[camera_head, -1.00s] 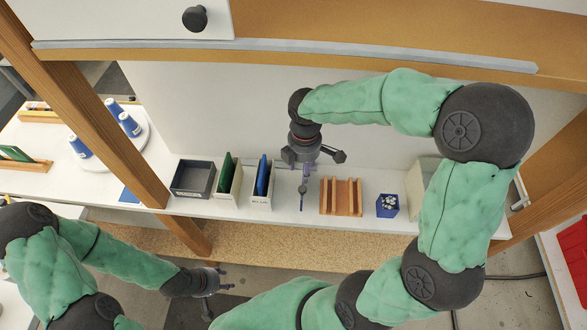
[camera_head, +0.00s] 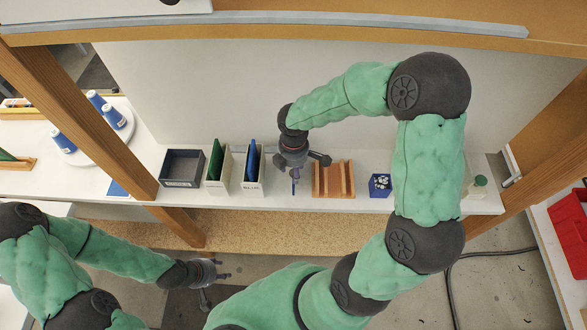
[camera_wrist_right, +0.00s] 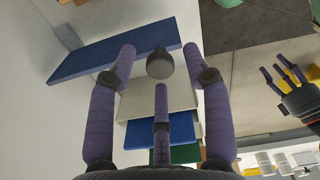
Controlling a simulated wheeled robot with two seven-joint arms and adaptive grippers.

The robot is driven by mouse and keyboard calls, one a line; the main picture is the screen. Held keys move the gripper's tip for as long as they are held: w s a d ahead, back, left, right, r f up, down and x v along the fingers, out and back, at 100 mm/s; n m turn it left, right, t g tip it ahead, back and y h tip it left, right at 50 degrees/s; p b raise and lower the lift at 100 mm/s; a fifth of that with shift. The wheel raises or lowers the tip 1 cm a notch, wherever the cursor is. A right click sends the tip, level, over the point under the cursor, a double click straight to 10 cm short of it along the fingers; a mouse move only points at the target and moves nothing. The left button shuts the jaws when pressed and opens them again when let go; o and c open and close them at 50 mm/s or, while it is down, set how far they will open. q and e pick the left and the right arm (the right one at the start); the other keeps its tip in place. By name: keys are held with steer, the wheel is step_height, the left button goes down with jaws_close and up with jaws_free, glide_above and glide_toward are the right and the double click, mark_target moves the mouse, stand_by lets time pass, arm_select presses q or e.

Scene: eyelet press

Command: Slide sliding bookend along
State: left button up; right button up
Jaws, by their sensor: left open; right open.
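The sliding bookend appears in the right wrist view as a blue plate (camera_wrist_right: 110,50) with a rounded grey knob (camera_wrist_right: 159,64). My right gripper (camera_wrist_right: 160,72) is open, its fingers spread around the knob; contact cannot be told. In the head view my right gripper (camera_head: 296,182) is over the shelf, between the white file boxes and the wooden rack, and hides most of the bookend. My left gripper (camera_head: 220,280) is open and empty, low in front of the shelf at the left.
On the shelf (camera_head: 400,204), left of my right gripper, stand a dark grey bin (camera_head: 181,183) and white boxes with a green folder (camera_head: 215,160) and a blue folder (camera_head: 252,158). A wooden post (camera_head: 115,145) stands left.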

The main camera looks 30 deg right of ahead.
jaws_close()
steer(key=w+a, duration=0.3)
steer(key=a, duration=0.3)
steer(key=shift+w, duration=0.3)
jaws_free()
step_height(320, 180, up, 12)
stand_by(0.6)
